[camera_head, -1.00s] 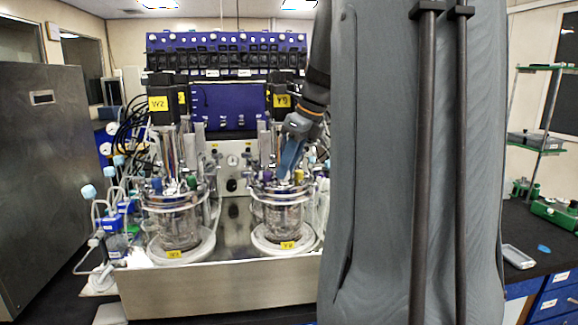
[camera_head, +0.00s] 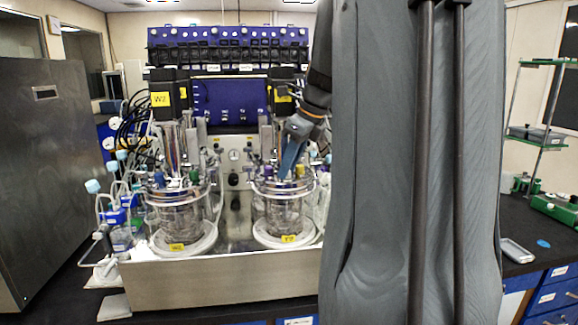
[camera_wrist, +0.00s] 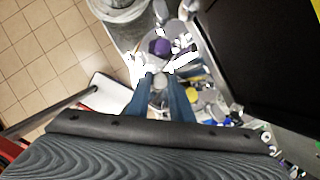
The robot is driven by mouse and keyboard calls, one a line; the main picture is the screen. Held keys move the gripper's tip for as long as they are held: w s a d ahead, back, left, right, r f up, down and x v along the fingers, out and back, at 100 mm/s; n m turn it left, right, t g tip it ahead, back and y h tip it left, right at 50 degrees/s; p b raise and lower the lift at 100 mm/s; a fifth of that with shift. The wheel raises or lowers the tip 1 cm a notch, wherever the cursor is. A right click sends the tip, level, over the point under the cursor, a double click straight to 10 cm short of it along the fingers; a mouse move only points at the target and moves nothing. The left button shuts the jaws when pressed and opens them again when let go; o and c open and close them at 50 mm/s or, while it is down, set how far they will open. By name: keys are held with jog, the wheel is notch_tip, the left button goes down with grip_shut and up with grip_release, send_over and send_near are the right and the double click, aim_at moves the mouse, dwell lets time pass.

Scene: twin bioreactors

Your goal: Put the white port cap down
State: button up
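My gripper (camera_head: 287,176) points down over the lid of the right glass bioreactor (camera_head: 283,212). Its two blue fingers also show in the wrist view (camera_wrist: 160,78). A small pale, rounded piece, which looks like the white port cap (camera_wrist: 159,83), sits between the fingertips with little gap at its sides. In the head view the cap is too small to make out. A purple cap (camera_wrist: 159,46) lies just beyond the fingertips in the wrist view. I cannot tell whether the held piece touches the lid.
The left bioreactor (camera_head: 180,212) stands beside the right one on a steel base (camera_head: 220,285). Tubes and probes crowd both lids. A blue panel (camera_head: 230,100) rises behind.

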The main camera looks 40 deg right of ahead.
jog(key=shift+o, duration=0.9)
jog(key=shift+s+a+f, duration=0.1)
jog(key=shift+s+f, duration=0.1)
jog(key=shift+f, duration=0.55)
jog(key=shift+r, duration=0.25)
jog(key=w+b+v, duration=0.1)
jog(key=b+v, duration=0.2)
jog(key=v, duration=1)
jog(key=shift+r+b, duration=0.15)
jog(key=shift+b, duration=0.15)
jog(key=shift+d, duration=0.25)
